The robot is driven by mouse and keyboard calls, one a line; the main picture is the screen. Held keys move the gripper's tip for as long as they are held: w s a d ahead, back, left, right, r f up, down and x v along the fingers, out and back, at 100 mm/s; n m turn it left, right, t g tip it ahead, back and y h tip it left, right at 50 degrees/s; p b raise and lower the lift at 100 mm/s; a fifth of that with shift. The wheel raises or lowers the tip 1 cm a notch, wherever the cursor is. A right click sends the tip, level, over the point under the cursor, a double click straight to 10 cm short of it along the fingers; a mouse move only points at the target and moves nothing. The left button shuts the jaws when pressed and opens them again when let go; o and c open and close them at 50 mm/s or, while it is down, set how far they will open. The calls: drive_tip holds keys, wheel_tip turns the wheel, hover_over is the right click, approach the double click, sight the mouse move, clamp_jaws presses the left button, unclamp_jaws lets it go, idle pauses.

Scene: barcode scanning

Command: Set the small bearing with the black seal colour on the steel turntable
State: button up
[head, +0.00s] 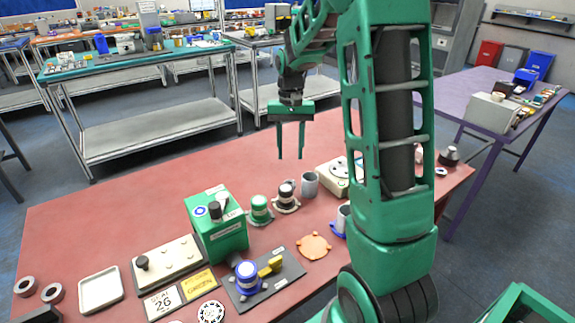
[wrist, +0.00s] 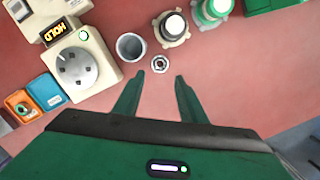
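My gripper (head: 290,156) hangs above the far side of the red table, fingers pointing down, open and empty. In the wrist view my gripper (wrist: 159,78) has its two fingers apart. A small bearing (wrist: 160,64), a bright ring with a dark inner band that looks black, lies flat on the table just beyond the fingertips, roughly centred between them. I cannot make it out in the head view. The steel turntable (wrist: 75,67) is a grey disc with dark holes on a beige box with a HOLD display; nothing rests on it. The box (head: 334,176) is partly hidden by my arm in the head view.
A grey cup (wrist: 131,46) stands close beside the bearing. A black-topped piece (wrist: 173,26) and a green-topped one (wrist: 212,9) stand nearby. Orange (wrist: 22,104) and blue (wrist: 46,91) trays lie past the box. The table right of the bearing is clear (wrist: 235,75).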

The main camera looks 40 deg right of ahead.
drive_tip(key=s+a+r, duration=0.1)
drive_tip(key=s+r, duration=0.1)
drive_tip(key=s, duration=0.9)
drive_tip(key=s+a+r+t, duration=0.1)
drive_tip(key=s+r, duration=0.2)
drive_tip(key=s, duration=0.9)
drive_tip(key=shift+r+h, duration=0.3)
drive_tip(key=shift+r, duration=0.05)
drive_tip(key=shift+o, duration=0.2)
drive_tip(key=s+a+f, duration=0.1)
drive_tip(key=s+f, duration=0.1)
drive_tip(key=s, duration=0.5)
drive_tip(key=shift+a, duration=0.25)
drive_tip(key=w+d+r+m+h, duration=0.1)
drive_tip(key=w+m, duration=0.2)
drive_tip(key=w, duration=0.4)
drive_tip(key=w+d+m, duration=0.2)
drive_tip(key=w, duration=0.4)
drive_tip(key=w+f+m, duration=0.2)
drive_tip(key=w+f, duration=0.1)
drive_tip(key=w, duration=0.2)
drive_tip(key=w+f+m, duration=0.2)
drive_tip(key=w+f, duration=0.1)
drive_tip(key=w, duration=0.2)
drive_tip(key=w+f+m+h, duration=0.1)
drive_tip(key=w+f+m, duration=0.1)
drive_tip(key=w, duration=0.4)
drive_tip(key=shift+a+f, duration=0.4)
drive_tip(key=shift+f, duration=3.05)
